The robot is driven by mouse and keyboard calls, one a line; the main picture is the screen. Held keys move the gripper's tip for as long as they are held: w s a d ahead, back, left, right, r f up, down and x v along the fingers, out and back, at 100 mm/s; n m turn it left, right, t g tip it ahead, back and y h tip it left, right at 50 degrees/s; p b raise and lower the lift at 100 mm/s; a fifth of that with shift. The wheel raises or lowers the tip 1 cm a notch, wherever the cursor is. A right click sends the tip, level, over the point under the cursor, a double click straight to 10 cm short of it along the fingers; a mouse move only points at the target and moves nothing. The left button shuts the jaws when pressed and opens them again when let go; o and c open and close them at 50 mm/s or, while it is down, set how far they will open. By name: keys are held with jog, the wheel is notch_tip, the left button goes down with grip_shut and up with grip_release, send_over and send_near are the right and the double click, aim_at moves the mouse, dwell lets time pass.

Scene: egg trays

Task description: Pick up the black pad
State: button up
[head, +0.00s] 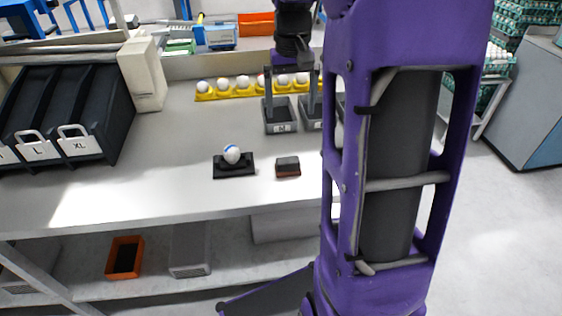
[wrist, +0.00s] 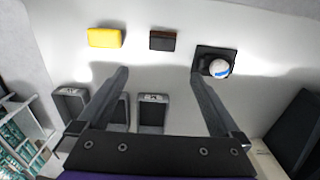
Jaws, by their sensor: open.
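A small block with a black top and a reddish-brown side (head: 288,167) lies on the grey table; it also shows in the wrist view (wrist: 163,40). To its left in the head view is a flat black base (head: 222,172) bearing a white egg with a blue band (head: 232,154); the base also shows in the wrist view (wrist: 203,51). Which of the two is the black pad I cannot tell for sure. My gripper (wrist: 160,73) is open and empty, pointing down above the table. In the head view it (head: 290,108) appears behind the small block.
A yellow block (wrist: 104,38) lies beside the small block in the wrist view. Grey bins (head: 281,128) stand behind, before a yellow egg row (head: 225,95). Black bins (head: 113,120) marked L and XL stand at left. My arm hides the table's right part.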

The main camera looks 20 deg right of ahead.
jog(key=b, duration=0.2)
send_near(288, 160)
jog(key=f, duration=0.5)
jog(key=shift+w+d+f, duration=0.15)
jog(key=shift+w+d, duration=0.15)
jog(key=f, duration=0.1)
jog(key=f+b, duration=0.1)
jog(key=f, duration=0.2)
jog(key=shift+s+a+f, duration=0.15)
jog(key=shift+s+a, duration=0.15)
jog(key=shift+s, duration=0.05)
jog(key=shift+f, duration=0.45)
jog(key=c, duration=1.2)
jog(key=shift+r, duration=0.1)
notch_tip(288, 160, up, 10)
jog(key=shift+f+p, duration=0.1)
jog(key=shift+p, duration=0.75)
